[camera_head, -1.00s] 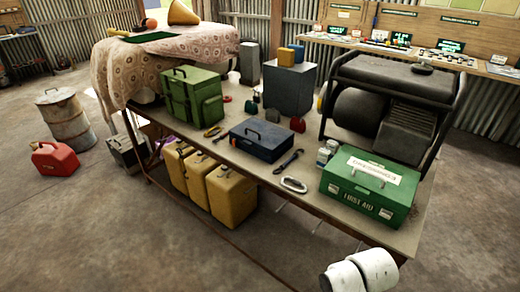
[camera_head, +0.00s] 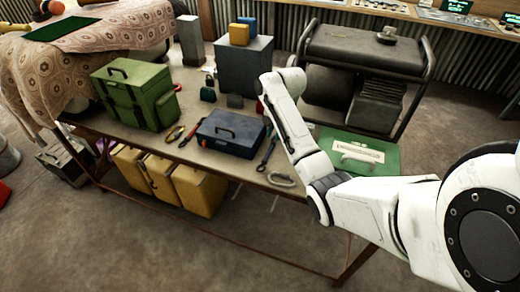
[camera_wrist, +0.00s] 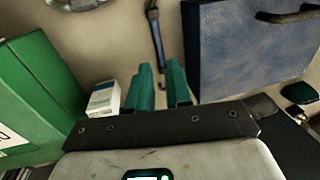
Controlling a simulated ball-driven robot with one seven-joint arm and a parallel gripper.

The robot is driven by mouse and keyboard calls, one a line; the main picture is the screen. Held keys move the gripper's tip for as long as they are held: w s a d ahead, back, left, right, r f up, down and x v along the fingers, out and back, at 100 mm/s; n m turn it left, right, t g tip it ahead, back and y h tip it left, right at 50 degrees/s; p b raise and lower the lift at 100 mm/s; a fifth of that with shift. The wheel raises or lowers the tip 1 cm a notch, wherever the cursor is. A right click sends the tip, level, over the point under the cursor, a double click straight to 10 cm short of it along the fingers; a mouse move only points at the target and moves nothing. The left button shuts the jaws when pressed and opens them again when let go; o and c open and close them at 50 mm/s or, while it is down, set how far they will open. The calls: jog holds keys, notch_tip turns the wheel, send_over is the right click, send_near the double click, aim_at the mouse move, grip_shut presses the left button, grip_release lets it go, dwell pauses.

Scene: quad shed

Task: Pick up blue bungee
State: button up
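A green first aid box (camera_head: 355,152) is partly behind my arm; it also stands left of the fingers in the wrist view (camera_wrist: 35,95), with a small white box (camera_wrist: 103,98) beside it. A generator (camera_head: 365,60) stands at the back right.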

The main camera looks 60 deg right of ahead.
aim_at(269, 152)
jog(key=f, duration=0.3)
jog(key=shift+w+f, duration=0.1)
jog(key=shift+w, duration=0.25)
jog(key=shift+w+a+f+p, duration=0.15)
jog(key=shift+f+p, duration=0.1)
jog(key=shift+f, duration=1.1)
jog(key=shift+w+a+f+p, duration=0.15)
jog(key=shift+f+p, duration=0.1)
jog(key=shift+f, duration=1.1)
jog(key=shift+d, duration=0.1)
grip_shut()
